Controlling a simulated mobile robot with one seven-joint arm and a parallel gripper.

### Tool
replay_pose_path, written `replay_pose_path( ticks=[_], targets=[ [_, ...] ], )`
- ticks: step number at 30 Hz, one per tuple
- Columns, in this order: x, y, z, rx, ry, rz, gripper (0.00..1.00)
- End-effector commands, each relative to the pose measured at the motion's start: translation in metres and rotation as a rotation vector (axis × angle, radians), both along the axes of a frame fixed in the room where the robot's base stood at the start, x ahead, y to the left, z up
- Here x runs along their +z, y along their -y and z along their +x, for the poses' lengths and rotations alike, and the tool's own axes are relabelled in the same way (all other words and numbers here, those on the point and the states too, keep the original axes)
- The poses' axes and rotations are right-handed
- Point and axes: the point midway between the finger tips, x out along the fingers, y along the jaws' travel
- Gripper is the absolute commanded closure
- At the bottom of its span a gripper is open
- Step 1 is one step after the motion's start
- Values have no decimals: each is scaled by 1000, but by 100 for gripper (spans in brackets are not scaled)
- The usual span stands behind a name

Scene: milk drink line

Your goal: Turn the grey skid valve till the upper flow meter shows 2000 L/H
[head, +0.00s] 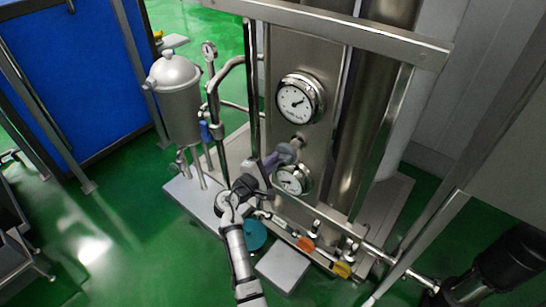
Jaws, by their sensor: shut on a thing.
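The upper flow meter (297,99) is a round white dial with a metal rim on the steel skid panel. Its dark needle shows, but the figures are too small to read. The grey skid valve (288,153) is a rounded grey-purple knob on the panel just below that dial. My gripper (275,160) reaches up to it from the lower left and is shut on it. The fingers are small and dark here, and they and my wrist hide part of the valve. A lower dial (292,180) sits just below the valve, partly covered at its left.
Orange (305,244) and yellow (342,269) valve handles sit on low pipes at the front of the skid. A steel rail (335,30) crosses above. A grey canister (175,95) and pipes stand left. Green floor is open at lower left.

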Motion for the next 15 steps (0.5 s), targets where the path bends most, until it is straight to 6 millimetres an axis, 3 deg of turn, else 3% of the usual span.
replay_pose_path(
  ticks=[15],
  targets=[
    [-2,0,-1,1,-59,-80,100]
  ],
)
